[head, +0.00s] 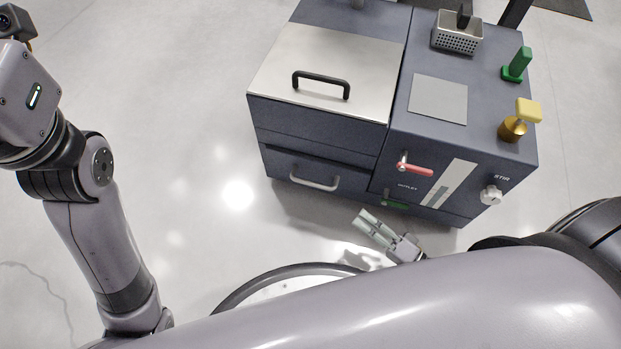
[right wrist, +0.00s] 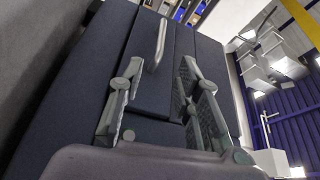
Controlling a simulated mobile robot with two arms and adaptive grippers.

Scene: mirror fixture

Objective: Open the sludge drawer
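The drawer (head: 285,165) is the dark lower front panel at the left of the blue-grey machine, with a silver bar handle (head: 315,180). It looks shut. In the right wrist view the handle (right wrist: 157,46) stands on a dark panel (right wrist: 150,90), ahead of and between my fingers. My right gripper (head: 361,221) is in front of the machine, to the right of and below the handle in the head view. It is open and empty, apart from the handle; its fingers also show in the right wrist view (right wrist: 162,75). My left arm is raised at the left; its fingers are out of frame.
The machine has a steel lid (head: 330,65) with a black handle (head: 321,84), a red lever (head: 415,168), a white knob (head: 490,195), a yellow-topped valve (head: 518,122), a green knob (head: 517,65) and a metal basket (head: 457,38). The floor at its left is clear.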

